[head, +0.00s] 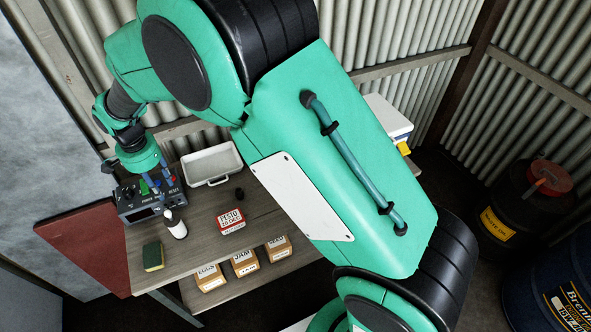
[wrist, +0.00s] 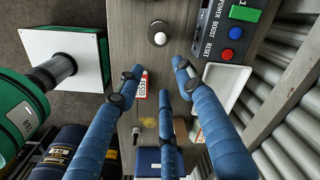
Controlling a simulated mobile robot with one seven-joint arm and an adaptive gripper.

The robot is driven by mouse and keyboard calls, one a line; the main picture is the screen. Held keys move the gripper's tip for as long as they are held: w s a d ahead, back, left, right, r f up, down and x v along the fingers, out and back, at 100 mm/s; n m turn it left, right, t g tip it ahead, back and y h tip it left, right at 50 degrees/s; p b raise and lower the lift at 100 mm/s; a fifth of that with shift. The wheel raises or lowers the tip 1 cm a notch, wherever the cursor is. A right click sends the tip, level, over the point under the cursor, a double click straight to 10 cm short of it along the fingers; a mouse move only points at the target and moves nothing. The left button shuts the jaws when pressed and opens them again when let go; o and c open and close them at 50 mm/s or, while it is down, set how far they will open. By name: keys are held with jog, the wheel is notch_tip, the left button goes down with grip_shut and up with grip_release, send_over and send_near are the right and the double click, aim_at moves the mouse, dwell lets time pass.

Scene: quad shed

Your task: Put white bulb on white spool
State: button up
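My gripper (wrist: 158,76) has three blue fingers spread apart with nothing between them. In the head view my gripper (head: 160,196) hangs over the left part of the bench, in front of the control box. A white rounded object (wrist: 158,34) with a greyish rim stands on the bench just beyond the fingertips in the wrist view. I cannot tell whether this is the bulb, the spool or both.
A control box (head: 152,204), a white tray (head: 212,165), a red-and-white pesto box (head: 231,221) and a sponge (head: 153,256) are on the wooden bench. Cartons (head: 244,262) sit below.

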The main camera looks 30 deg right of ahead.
jog(key=s+d+r+n+t, duration=0.1)
jog(key=s+d+r, duration=0.3)
jog(key=d+r, duration=0.3)
jog(key=s+d+r+n+t, duration=0.1)
jog(key=s+d+r+n, duration=0.1)
jog(key=s+d+r, duration=0.35)
jog(key=s+d+r+n, duration=0.1)
jog(key=s+d+r, duration=0.1)
jog(key=d+r, duration=0.6)
jog(key=s+d+r+n+t, duration=0.1)
jog(key=s+d+r+n, duration=0.1)
jog(key=s+d, duration=0.4)
jog(key=s+d+r+n+t, duration=0.1)
jog(key=s+d, duration=0.5)
jog(key=s, duration=0.9)
jog(key=shift+d+r+n+t, duration=0.4)
jog(key=shift+n+t, duration=0.1)
jog(key=shift+n, duration=0.1)
jog(key=shift+s, duration=0.1)
jog(key=shift+f+b, duration=0.7)
